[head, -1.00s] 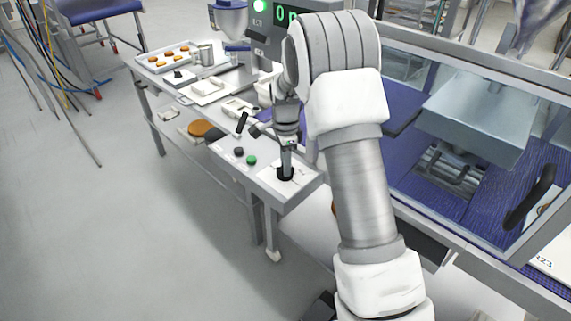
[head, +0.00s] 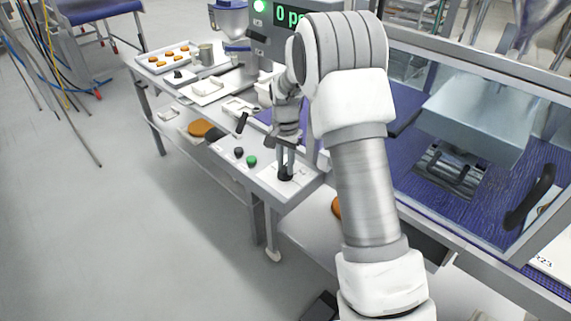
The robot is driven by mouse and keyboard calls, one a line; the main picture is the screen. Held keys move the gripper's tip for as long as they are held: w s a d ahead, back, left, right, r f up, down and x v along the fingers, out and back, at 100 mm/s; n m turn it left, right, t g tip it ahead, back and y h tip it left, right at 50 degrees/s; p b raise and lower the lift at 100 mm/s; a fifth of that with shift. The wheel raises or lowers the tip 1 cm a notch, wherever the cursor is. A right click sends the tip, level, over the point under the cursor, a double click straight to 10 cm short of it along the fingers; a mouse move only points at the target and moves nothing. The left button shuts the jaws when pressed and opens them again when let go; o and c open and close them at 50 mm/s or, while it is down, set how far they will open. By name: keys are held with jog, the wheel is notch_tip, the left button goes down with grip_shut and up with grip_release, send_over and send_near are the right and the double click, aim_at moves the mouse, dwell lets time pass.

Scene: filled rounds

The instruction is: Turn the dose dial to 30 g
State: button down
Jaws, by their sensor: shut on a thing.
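The dose dial (head: 285,178) is a small black knob on a white scale plate (head: 268,182) near the front end of the control panel. My gripper (head: 286,170) points down over it, with its fingers shut on the dial's sides. The marks on the scale are too small to read, and my gripper and arm hide part of the plate. I cannot tell which value the dial points at.
A green button (head: 251,160), a black button (head: 238,152) and a black lever (head: 242,122) stand left of the dial. A lit display (head: 288,15) is behind. A tray of filled rounds (head: 168,55) lies at the back left. A glass-walled machine (head: 470,130) stands on the right.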

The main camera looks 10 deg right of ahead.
aim_at(285, 167)
jog(key=shift+n, duration=1.6)
jog(key=c, duration=0.7)
grip_release()
jog(key=shift+r, duration=0.1)
jog(key=shift+r+p, duration=0.65)
jog(key=shift+r, duration=8.05)
